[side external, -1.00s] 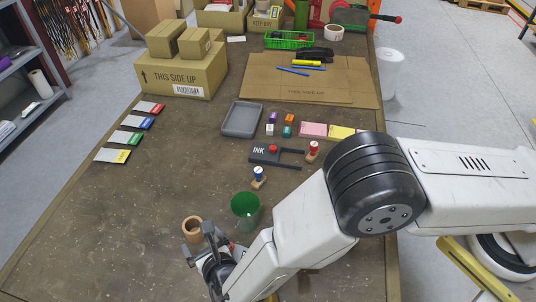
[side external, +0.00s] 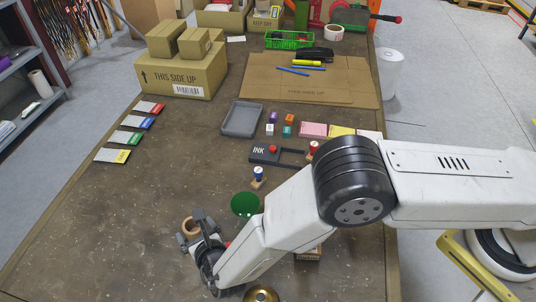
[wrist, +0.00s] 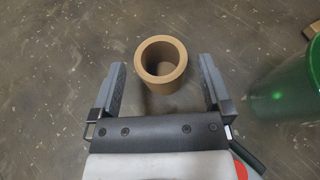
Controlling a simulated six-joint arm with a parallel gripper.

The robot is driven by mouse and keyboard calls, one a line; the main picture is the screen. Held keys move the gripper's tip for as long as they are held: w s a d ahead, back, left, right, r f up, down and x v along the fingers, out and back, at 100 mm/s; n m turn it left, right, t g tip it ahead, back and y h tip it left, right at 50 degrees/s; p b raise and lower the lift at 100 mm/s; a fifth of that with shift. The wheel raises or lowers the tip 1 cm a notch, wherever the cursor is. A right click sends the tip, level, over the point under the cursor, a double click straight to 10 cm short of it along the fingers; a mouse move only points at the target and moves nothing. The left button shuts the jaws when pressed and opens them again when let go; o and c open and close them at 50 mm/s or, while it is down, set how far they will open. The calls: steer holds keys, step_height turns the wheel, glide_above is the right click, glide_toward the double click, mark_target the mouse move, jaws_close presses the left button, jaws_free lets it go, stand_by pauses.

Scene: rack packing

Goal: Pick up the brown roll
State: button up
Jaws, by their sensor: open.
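The brown roll (wrist: 151,83) stands on end on the worktable, its round opening facing up in the wrist view. My gripper (wrist: 162,72) is open, with one finger to the left of the roll and one to the right. The roll shows between the fingertips, with a gap on each side and nothing held. In the side view the roll (side external: 190,226) is partly hidden behind my gripper (side external: 190,228) at the lower left of the table.
A green cup (side external: 245,204) stands close to the right of the roll, also at the right edge of the wrist view (wrist: 289,88). A stamp (side external: 258,177) stands beyond it. A brass object (side external: 261,294) is at the front edge. The table left of the roll is clear.

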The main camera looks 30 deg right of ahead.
steer(key=shift+x, duration=1.4)
steer(key=c, duration=1.1)
steer(key=shift+r, duration=0.1)
steer(key=shift+c, duration=0.2)
steer(key=shift+r, duration=0.7)
steer(key=s+d+r, duration=0.8)
steer(key=s+r, duration=0.3)
steer(key=shift+d+r, duration=0.15)
steer(key=shift+s, duration=0.1)
